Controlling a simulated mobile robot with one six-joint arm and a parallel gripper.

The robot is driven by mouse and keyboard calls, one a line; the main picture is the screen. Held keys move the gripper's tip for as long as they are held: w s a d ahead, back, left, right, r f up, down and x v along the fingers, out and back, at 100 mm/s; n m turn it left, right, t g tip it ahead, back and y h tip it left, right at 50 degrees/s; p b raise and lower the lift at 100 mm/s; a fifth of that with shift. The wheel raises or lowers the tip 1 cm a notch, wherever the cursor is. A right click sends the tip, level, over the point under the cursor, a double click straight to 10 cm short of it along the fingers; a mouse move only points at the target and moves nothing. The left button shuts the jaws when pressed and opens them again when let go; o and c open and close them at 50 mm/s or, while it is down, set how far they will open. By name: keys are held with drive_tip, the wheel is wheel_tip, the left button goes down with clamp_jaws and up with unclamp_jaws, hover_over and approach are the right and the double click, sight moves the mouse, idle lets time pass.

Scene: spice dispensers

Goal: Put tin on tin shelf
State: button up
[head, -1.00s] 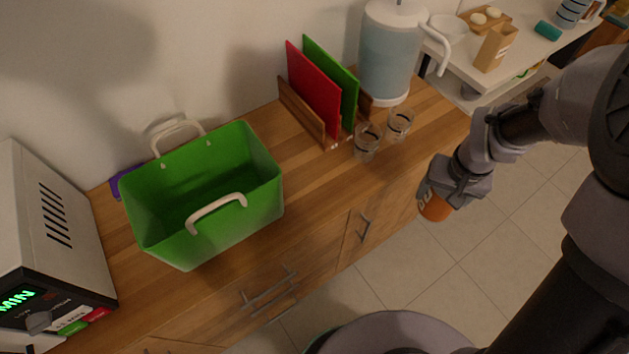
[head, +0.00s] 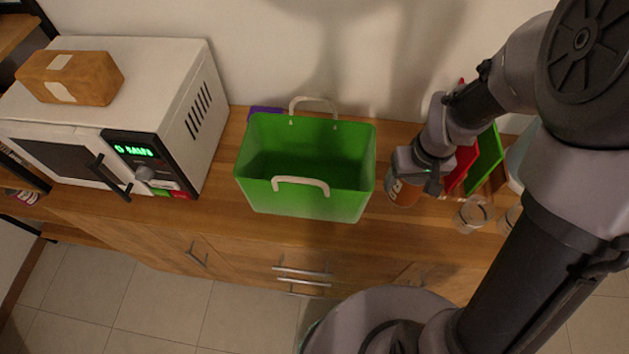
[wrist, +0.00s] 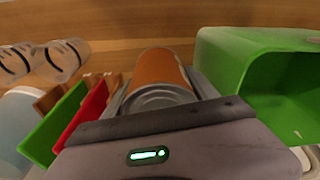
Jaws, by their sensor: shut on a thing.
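An orange tin (head: 401,192) is held in my gripper (head: 413,178) in the head view, just right of the green basket. In the wrist view the orange tin (wrist: 160,75) sits between the fingers of my gripper (wrist: 160,95), its metal end facing the camera. The gripper is shut on the tin. The tin appears over the wooden counter; I cannot tell whether it touches it. I cannot identify a tin shelf; dark shelving (head: 18,30) shows at the far left of the head view.
A green basket (head: 310,190) with pale handles stands on the counter (head: 225,215). A white microwave (head: 150,75) with a cardboard box (head: 75,77) on top is at left. Red (wrist: 85,112) and green boards (wrist: 52,125) and glasses (wrist: 62,58) are near the tin.

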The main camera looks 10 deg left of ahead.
drive_tip(key=shift+f, duration=0.15)
wheel_tip(320, 180, down, 10)
drive_tip(key=b, duration=0.4)
drive_tip(key=shift+s+b, duration=0.1)
drive_tip(key=shift+b, duration=0.2)
drive_tip(key=o, duration=1.9)
drive_tip(key=shift+o, duration=0.2)
